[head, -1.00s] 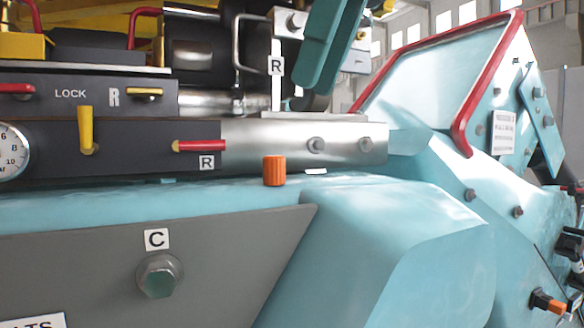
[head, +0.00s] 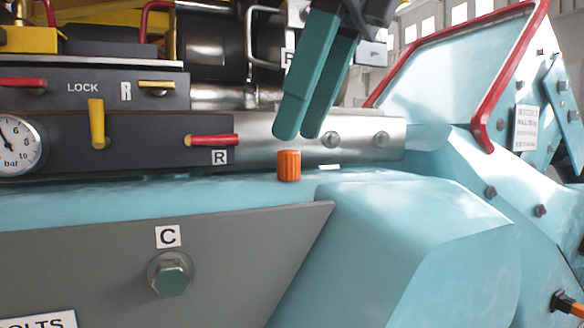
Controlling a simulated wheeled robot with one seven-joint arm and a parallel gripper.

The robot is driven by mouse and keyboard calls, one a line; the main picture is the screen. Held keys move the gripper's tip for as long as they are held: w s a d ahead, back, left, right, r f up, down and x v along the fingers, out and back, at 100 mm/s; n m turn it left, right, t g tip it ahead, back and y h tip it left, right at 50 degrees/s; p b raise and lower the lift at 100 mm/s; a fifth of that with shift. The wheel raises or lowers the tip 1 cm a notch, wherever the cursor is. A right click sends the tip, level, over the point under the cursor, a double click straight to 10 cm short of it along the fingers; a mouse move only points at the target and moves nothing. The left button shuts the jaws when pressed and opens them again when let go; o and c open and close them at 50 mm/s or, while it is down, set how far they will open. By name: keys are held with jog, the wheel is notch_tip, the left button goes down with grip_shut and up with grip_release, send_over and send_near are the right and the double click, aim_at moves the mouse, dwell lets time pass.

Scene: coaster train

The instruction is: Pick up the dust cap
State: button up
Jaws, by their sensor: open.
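The dust cap (head: 289,166) is a small ribbed orange cylinder. It stands upright on the light-blue ledge (head: 225,190), in front of the silver metal block. My gripper (head: 298,136) has two long teal fingers that reach down from the upper middle of the head view. The fingers are apart with nothing between them. Their tips are just above the cap in the picture; the gap in depth is hard to judge.
Behind the cap is a silver block (head: 350,138) with bolts. A red lever (head: 213,140), a yellow lever (head: 97,122) and a gauge (head: 18,145) are at left. A red-edged blue guard (head: 450,75) rises at right. The ledge around the cap is mostly clear.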

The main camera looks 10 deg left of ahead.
aim_at(289, 165)
jog(key=shift+x, duration=1.95)
jog(key=shift+w, duration=0.1)
grip_shut()
